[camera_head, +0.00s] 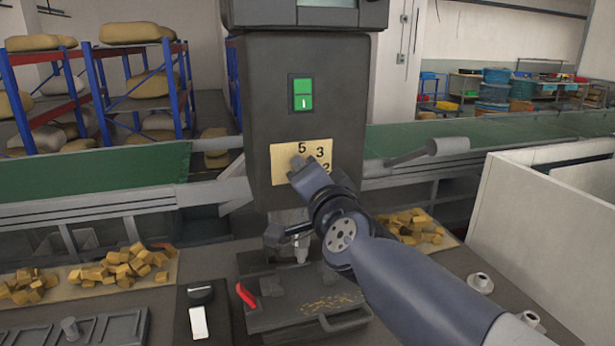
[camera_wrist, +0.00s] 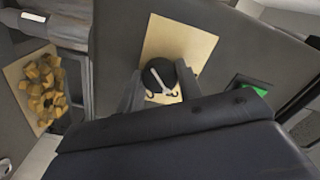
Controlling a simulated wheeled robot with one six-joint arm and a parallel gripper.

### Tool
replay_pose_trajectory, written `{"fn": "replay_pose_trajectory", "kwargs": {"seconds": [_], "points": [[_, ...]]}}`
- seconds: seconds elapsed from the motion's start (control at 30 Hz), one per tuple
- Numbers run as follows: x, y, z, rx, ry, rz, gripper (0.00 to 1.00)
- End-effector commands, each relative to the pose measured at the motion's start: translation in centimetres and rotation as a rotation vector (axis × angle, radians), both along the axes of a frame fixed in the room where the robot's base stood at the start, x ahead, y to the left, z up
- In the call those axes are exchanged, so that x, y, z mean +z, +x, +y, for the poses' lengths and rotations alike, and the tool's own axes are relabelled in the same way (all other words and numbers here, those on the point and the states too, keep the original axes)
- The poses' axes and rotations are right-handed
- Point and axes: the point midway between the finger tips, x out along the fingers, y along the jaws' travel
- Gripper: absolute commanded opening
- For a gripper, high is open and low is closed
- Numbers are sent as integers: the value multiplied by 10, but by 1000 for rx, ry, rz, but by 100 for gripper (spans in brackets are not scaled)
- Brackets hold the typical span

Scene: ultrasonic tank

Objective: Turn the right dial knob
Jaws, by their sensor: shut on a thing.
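One dial knob (camera_wrist: 160,74), dark and round with a white pointer bar, sits on a yellow plate (camera_wrist: 185,40) in the wrist view. The plate (camera_head: 320,174) also shows in the head view, with the numbers 5 and 3 visible, on the front of a dark machine. In the head view my gripper (camera_head: 299,168) reaches up to the plate from the lower right and hides the knob. In the wrist view my gripper (camera_wrist: 158,76) has one finger on each side of the knob, shut on it.
A green button panel (camera_head: 302,93) sits above the plate. Below are a dark tray (camera_head: 300,318) with a red handle and piles of yellow pieces (camera_head: 115,266). A green conveyor (camera_head: 90,172) runs behind. A pale wall (camera_head: 545,215) stands at right.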

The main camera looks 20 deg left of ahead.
Motion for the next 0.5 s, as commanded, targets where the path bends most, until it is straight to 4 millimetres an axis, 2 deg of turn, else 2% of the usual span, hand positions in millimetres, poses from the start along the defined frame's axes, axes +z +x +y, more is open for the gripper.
{"fn": "replay_pose_trajectory", "kwargs": {"seconds": [0.3,0.33,0.5], "points": [[0,0,0,0,0,0,11],[0,0,0,0,0,0,35],[0,0,0,0,0,0,49]]}}
